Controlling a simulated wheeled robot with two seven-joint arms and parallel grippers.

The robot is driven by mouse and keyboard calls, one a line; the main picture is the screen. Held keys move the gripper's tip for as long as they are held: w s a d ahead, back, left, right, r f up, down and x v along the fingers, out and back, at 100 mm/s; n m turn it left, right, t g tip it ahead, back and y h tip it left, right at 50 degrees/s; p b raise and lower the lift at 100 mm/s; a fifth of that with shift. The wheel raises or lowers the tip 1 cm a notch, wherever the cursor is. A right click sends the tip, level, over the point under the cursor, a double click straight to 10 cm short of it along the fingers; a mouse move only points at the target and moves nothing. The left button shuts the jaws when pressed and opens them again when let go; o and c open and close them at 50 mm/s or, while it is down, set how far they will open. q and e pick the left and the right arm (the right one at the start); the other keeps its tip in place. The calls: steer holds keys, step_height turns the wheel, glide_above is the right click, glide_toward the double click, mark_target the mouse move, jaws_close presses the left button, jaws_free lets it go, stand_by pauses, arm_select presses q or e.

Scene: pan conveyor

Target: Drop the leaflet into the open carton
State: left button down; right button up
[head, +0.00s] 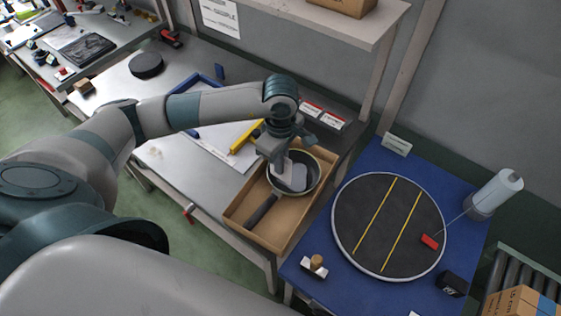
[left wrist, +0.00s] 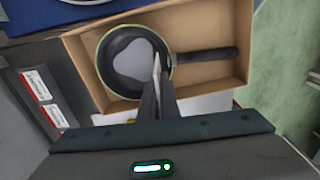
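The open carton (head: 238,215) stands on the edge of the grey workbench. A dark frying pan (head: 262,210) lies in it, its handle towards the near side. My left gripper (head: 283,160) points down over the pan. Its fingers (left wrist: 157,85) are closed on a thin pale piece, the leaflet (left wrist: 157,62), seen nearly edge-on in the left wrist view. Whether the leaflet touches the pan is hard to tell. A flat grey patch (left wrist: 133,58) shows inside the pan. The carton's wall also shows in the left wrist view (left wrist: 243,40). My right gripper is not in view.
Red-and-white labelled holders (head: 332,121) stand behind the carton. A yellow bar (head: 245,137) lies on the bench. A blue table (head: 325,240) with a round dark turntable (head: 375,215) is to the right. A shelf post (head: 377,80) rises behind.

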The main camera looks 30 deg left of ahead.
arm_select(q)
steer(key=c, duration=2.4)
jaws_free()
steer(key=shift+c, duration=0.2)
steer(key=o, duration=0.5)
steer(key=shift+r, duration=0.15)
steer(key=shift+r+b, duration=0.35)
steer(key=shift+r, duration=0.2)
step_height(320, 180, up, 16)
steer(key=b, duration=0.4)
